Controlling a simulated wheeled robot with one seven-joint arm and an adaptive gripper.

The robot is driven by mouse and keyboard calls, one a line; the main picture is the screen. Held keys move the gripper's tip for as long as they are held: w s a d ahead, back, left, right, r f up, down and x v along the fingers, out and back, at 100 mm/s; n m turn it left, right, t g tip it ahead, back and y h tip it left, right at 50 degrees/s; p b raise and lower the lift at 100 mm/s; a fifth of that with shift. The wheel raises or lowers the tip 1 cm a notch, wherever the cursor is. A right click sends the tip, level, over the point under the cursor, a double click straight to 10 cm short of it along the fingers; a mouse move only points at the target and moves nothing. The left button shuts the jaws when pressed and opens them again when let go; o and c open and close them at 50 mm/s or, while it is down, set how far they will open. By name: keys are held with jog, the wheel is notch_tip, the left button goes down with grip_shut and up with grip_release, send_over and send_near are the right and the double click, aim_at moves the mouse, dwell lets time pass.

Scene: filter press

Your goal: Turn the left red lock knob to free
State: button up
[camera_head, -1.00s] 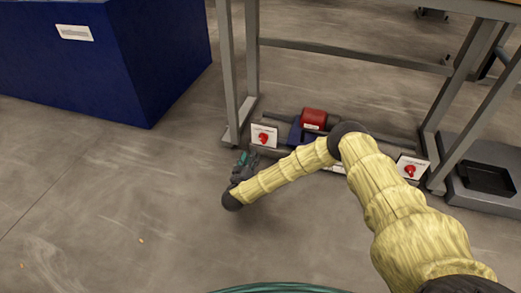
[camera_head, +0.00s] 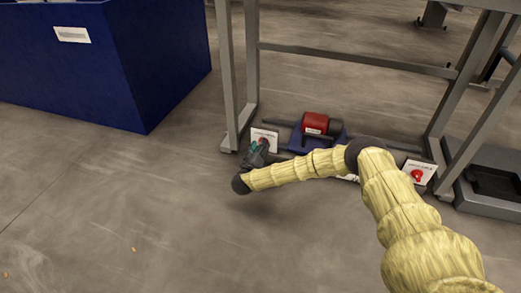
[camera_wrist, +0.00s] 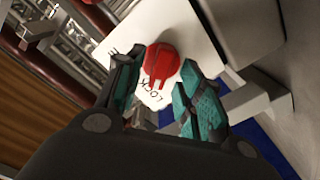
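The left red lock knob (camera_wrist: 162,62) sits on a white plate (camera_wrist: 190,35) in the wrist view, with the word "LOCK" printed beside it. The knob's pointed end is toward that word. My gripper (camera_wrist: 160,85) is open, its teal-padded fingers on either side of the knob's narrow end; I cannot tell whether they touch it. In the head view, my gripper (camera_head: 258,148) is in front of the left white plate (camera_head: 264,134) and covers much of the knob. The right red knob (camera_head: 417,175) is on its own white plate (camera_head: 428,168).
A red and blue machine unit (camera_head: 315,124) lies low between the plates, under a grey metal frame (camera_head: 355,58). A blue bin (camera_head: 150,75) stands at the left. A grey box with a black tray (camera_head: 495,182) is at the right.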

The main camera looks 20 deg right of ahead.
jog(key=shift+w+d, duration=0.25)
jog(key=shift+w, duration=0.1)
grip_shut()
